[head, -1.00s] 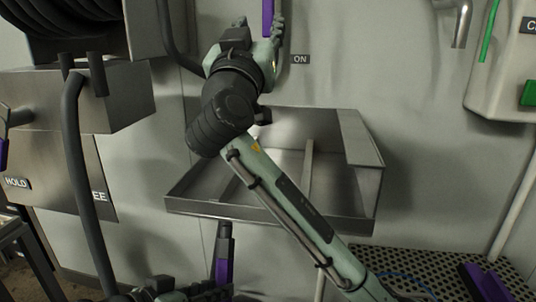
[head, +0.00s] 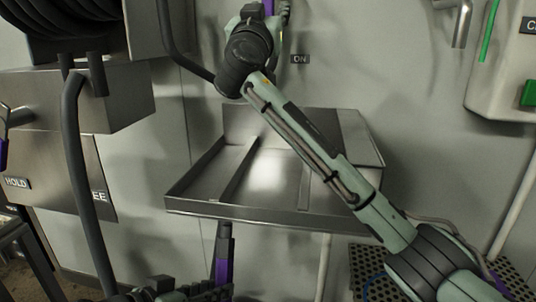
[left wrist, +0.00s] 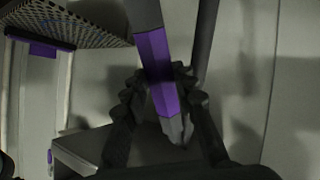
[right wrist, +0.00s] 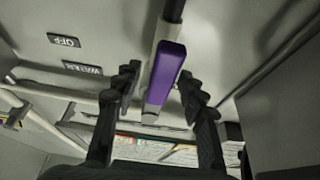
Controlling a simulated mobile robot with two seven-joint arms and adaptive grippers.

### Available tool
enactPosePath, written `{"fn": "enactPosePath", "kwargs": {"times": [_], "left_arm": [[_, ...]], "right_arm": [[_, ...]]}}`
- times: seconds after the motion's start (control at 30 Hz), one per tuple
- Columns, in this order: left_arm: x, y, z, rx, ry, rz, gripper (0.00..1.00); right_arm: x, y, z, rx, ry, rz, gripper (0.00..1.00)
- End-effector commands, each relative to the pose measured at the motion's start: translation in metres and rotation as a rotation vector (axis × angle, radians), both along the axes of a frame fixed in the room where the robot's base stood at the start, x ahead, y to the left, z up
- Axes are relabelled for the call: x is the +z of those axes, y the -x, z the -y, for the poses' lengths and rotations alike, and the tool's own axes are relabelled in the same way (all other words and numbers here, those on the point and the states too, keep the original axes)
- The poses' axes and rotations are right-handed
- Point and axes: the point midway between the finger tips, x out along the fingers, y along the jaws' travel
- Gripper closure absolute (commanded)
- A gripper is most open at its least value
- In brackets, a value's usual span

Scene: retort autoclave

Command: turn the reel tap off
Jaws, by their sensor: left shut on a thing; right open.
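The reel tap's lever has a purple grip (right wrist: 165,72), which shows partly at the top of the head view (head: 269,7) beside an ON label (head: 300,59). My right gripper (right wrist: 160,82) is open, with the purple grip between its fingers and visible gaps at the sides in the right wrist view. OFF (right wrist: 64,40) and WATER (right wrist: 82,68) labels are on the wall there. My left gripper (head: 195,290) is low in the head view. It is shut on a purple-gripped handle (left wrist: 158,70), whose upper part also shows in the head view (head: 223,262).
A steel sink tray (head: 270,213) juts from the wall below my right arm. A hose reel (head: 60,15) and steel boxes (head: 95,100) stand at left, with a dark hose (head: 78,170) hanging down. A green-buttoned panel (head: 505,85) is at right, above a perforated surface (head: 365,285).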

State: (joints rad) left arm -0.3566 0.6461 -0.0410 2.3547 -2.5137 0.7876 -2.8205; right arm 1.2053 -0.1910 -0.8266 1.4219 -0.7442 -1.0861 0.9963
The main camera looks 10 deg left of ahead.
Motion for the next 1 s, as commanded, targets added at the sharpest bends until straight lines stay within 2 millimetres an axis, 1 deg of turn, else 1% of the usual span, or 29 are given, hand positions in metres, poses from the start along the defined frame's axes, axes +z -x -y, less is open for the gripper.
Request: {"fn": "enactPosePath", "kwargs": {"times": [0.2,0.23,0.5,0.57,1.0], "left_arm": [[0.0008,-0.0001,0.0002,0.000,0.001,0.002,1.00],[0.0008,-0.0001,0.0002,0.000,0.001,0.002,1.00],[0.0008,-0.0001,0.0002,0.000,0.001,0.002,1.00],[0.0008,-0.0001,0.0002,0.000,0.001,0.002,1.00],[0.0008,-0.0001,0.0002,0.000,0.001,0.002,1.00]], "right_arm": [[0.0000,-0.0005,0.0000,0.000,0.000,0.000,0.59],[0.0000,-0.0004,0.0000,0.000,0.000,0.000,0.60],[0.0000,-0.0002,-0.0001,0.000,0.000,0.000,0.93],[0.0000,-0.0002,-0.0001,0.000,0.000,0.000,1.00],[-0.0002,-0.0002,0.0008,0.001,0.009,-0.001,1.00]]}}
